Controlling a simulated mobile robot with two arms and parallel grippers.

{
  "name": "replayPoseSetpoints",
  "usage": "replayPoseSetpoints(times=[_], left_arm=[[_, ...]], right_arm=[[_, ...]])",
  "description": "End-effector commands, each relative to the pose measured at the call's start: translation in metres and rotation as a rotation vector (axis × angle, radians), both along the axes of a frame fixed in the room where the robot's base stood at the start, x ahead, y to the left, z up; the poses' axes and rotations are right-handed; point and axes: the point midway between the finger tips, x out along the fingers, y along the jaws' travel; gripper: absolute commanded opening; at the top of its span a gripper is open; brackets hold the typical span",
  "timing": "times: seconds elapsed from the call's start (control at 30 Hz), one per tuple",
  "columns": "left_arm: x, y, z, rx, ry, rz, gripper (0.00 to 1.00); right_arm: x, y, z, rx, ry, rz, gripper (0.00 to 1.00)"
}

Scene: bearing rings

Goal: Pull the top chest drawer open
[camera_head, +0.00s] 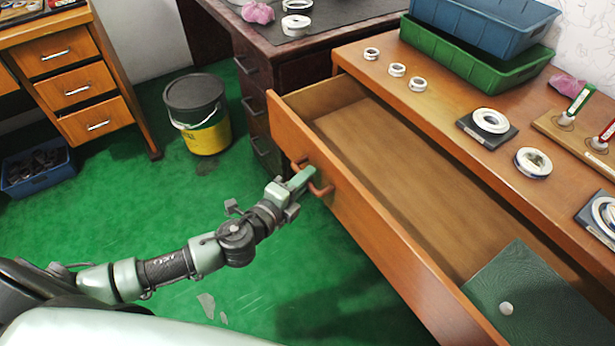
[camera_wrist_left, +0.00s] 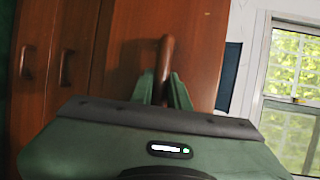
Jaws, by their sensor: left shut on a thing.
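The top chest drawer (camera_head: 375,215) of the wooden chest is pulled out a long way, and its inside shows from above. Its brown bar handle (camera_head: 321,190) is on the drawer's front face. My left gripper (camera_head: 303,180) is at that handle, with its fingers shut on it. In the left wrist view, the green fingers (camera_wrist_left: 163,88) stand on both sides of the handle (camera_wrist_left: 165,58). A green flat sheet or folder (camera_head: 530,300) with a pale round spot lies in the drawer's near end. My right gripper is not in view.
Bearing rings (camera_head: 490,121) and nested blue and green crates (camera_head: 475,50) stand on the chest top (camera_head: 450,105). A black and yellow bucket (camera_head: 205,125) and a blue bin (camera_head: 38,170) stand on the green floor. A dark desk (camera_head: 300,70) is behind the drawer.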

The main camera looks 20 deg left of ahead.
Motion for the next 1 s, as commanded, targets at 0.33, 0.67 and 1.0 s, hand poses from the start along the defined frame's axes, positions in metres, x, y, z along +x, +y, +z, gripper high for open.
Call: replayPoseSetpoints(times=[0.33,0.67,1.0], left_arm=[[-0.002,0.0,-0.002,0.001,0.003,-0.002,0.0],[-0.001,0.001,-0.001,0.001,0.001,-0.001,0.38],[-0.03,0.008,0.003,0.002,0.005,-0.002,0.38]], right_arm=[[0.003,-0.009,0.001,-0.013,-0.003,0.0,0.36],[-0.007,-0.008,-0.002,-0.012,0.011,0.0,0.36],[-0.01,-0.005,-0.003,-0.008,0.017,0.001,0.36]])
